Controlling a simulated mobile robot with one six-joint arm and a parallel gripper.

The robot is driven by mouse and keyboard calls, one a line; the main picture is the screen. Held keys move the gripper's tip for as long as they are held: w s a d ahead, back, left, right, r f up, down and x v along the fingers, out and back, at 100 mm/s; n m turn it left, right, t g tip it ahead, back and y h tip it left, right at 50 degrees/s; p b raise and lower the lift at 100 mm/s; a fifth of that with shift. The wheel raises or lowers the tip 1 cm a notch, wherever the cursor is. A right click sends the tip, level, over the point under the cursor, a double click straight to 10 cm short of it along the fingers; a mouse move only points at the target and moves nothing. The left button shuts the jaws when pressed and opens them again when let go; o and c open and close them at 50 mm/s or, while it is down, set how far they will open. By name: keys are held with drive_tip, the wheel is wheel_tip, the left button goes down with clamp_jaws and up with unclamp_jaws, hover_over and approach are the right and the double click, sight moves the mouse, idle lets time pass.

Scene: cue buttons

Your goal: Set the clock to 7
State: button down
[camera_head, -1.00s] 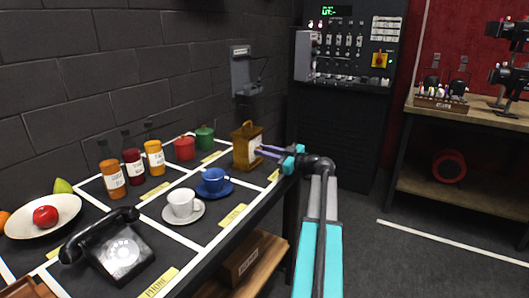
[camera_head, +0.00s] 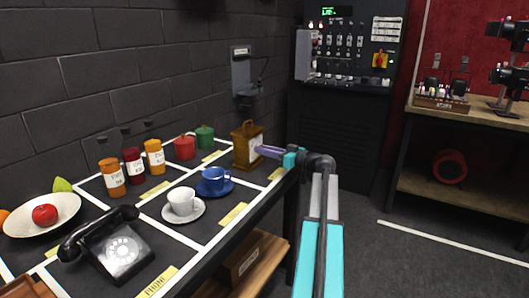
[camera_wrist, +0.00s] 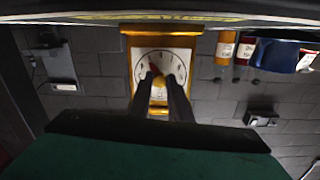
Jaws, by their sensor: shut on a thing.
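The clock (camera_head: 241,152) is a brown-yellow wooden case with a white dial, standing at the far end of the black table. In the wrist view the clock (camera_wrist: 134,68) appears upside down, its round dial facing me, with a dark hand and some red near the centre. My gripper (camera_head: 261,150) reaches it from the right, fingers at the dial. In the wrist view my gripper (camera_wrist: 163,79) is shut at the dial's middle, seemingly on the clock hand. The fingers hide the centre and part of the numerals, so I cannot read the hour.
A blue cup (camera_head: 214,178) on a saucer, a white cup (camera_head: 182,202), a green pot (camera_head: 205,138) and a red pot (camera_head: 184,148) stand near the clock. Bottles, a fruit bowl and a black telephone (camera_head: 112,250) are nearer. Floor at right is clear.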

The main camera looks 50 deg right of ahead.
drive_tip(key=m, duration=0.3)
drive_tip(key=shift+p, duration=0.3)
drive_tip(key=m+p, duration=0.1)
drive_tip(key=m, duration=0.2)
drive_tip(key=shift+r+m, duration=0.15)
drive_tip(key=shift+m, duration=0.15)
drive_tip(key=m+p, duration=0.2)
drive_tip(key=m, duration=0.2)
drive_tip(key=shift+d+y+p, duration=0.1)
drive_tip(key=shift+y+p, duration=0.2)
drive_tip(key=shift+p, duration=0.05)
drive_tip(key=shift+m+g+p, duration=0.3)
drive_tip(key=shift+m+p, duration=0.25)
drive_tip(key=shift+m, duration=0.65)
drive_tip(key=shift+f, duration=0.2)
drive_tip(key=c, duration=1.6)
unclamp_jaws()
drive_tip(key=shift+c, duration=0.2)
drive_tip(key=f+v, duration=0.1)
drive_tip(key=v, duration=1.2)
drive_tip(key=shift+s+r, duration=0.4)
drive_tip(key=shift+r, duration=0.05)
